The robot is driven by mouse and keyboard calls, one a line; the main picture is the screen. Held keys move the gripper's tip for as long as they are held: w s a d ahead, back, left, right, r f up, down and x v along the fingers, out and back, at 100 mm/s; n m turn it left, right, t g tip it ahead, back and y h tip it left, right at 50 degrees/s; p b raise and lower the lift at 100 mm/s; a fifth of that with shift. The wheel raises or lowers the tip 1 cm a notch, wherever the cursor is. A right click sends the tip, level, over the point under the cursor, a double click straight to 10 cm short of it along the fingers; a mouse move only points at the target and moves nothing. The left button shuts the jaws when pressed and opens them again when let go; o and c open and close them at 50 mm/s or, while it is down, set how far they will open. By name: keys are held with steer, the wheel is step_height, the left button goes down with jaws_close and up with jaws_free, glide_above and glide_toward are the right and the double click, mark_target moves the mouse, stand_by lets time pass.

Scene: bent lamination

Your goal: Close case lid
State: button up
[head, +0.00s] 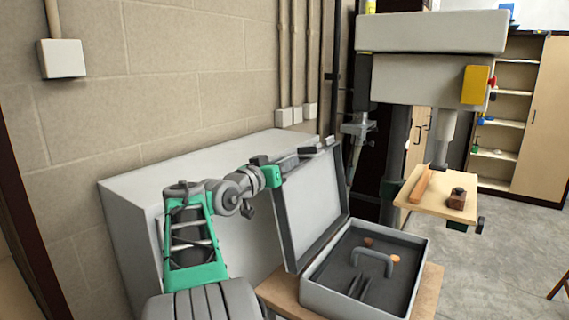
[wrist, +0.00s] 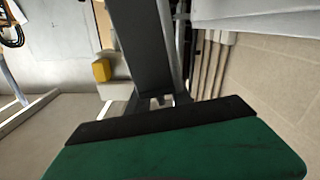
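The grey case stands open in the head view. Its lid (head: 312,205) is raised, with a pale inner panel and a dark rim. Its base (head: 343,303) has a dark inside holding a grey handle-shaped piece (head: 374,261), two orange-brown round pieces and dark slim pieces. My arm reaches in from the left, and my gripper (head: 321,144) is at the lid's top edge; whether it touches cannot be told. In the wrist view a dark, light-edged strip (wrist: 145,50), likely the lid's edge, runs up from the gripper. The fingers are too small and partly hidden to judge.
The case rests on a small wooden table (head: 432,290). A large grey box (head: 125,215) stands behind my arm against the block wall. A drill press (head: 430,32) with a wooden board (head: 412,200) stands behind the case at right. Open floor lies at far right.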

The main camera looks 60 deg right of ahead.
jaws_close()
stand_by(1.2)
